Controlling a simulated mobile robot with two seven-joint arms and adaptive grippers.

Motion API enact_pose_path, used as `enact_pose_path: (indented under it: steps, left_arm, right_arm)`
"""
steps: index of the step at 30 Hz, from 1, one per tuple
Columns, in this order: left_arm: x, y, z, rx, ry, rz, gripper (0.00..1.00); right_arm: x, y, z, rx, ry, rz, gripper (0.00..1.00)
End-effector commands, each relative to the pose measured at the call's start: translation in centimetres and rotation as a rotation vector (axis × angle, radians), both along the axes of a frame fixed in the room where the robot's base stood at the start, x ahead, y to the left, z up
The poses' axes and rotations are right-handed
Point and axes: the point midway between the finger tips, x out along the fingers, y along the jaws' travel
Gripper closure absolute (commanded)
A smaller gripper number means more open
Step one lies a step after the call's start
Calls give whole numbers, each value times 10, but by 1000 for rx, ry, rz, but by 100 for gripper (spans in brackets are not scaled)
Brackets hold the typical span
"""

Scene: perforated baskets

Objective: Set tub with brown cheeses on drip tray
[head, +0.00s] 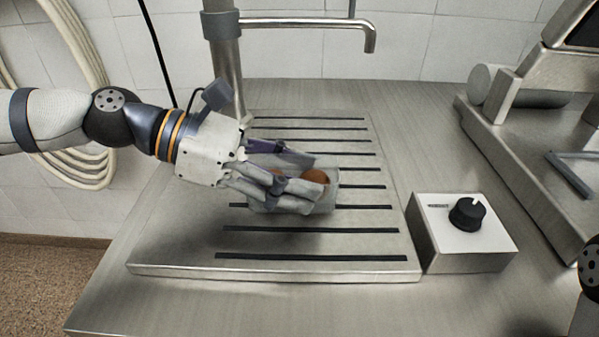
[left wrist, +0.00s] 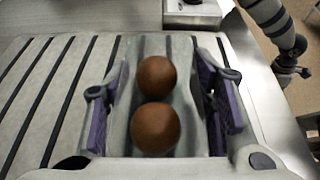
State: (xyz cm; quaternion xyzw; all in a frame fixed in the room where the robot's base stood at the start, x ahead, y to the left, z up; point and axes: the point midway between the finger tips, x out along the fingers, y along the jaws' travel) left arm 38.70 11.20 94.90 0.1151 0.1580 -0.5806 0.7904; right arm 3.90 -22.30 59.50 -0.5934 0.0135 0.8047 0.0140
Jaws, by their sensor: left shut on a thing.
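A small pale grey tub (head: 328,196) holds two round brown cheeses (head: 314,182). In the left wrist view the tub (left wrist: 183,75) lies between the purple finger pads, with one cheese (left wrist: 155,128) nearer and the other (left wrist: 156,76) behind it. My left gripper (head: 290,180) comes in from the left and is shut on the tub by its sides. The tub is over the middle of the slotted steel drip tray (head: 310,268); the fingers hide part of it, and I cannot tell whether its base touches the tray. My right gripper is not in view.
A control box (head: 465,250) with a black knob stands right of the tray. A steel machine (head: 530,120) is at the back right. A tap (head: 369,42) with its upright column (head: 228,70) rises behind the tray. The tray's front and right slots are bare.

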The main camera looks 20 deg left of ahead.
Motion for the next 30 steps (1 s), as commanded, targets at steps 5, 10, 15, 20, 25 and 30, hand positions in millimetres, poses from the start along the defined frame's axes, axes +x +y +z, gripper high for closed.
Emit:
enact_pose_path:
  steps: [5, 10, 15, 20, 25, 30]
  left_arm:
    - [0, 0, 2, 0, -7, 0, 75]
    - [0, 0, -1, 0, -5, -1, 45]
    - [0, 0, 0, 0, -7, 0, 29]
    - [0, -1, 0, 0, -7, 0, 29]
    - [-3, 13, 15, -1, -16, 6, 29]
    - [-18, 55, 41, -4, -34, 7, 29]
  right_arm:
    - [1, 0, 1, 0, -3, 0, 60]
    - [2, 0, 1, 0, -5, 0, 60]
    - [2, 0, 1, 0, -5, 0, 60]
    - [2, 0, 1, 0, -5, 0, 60]
    - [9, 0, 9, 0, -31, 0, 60]
    - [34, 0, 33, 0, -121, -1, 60]
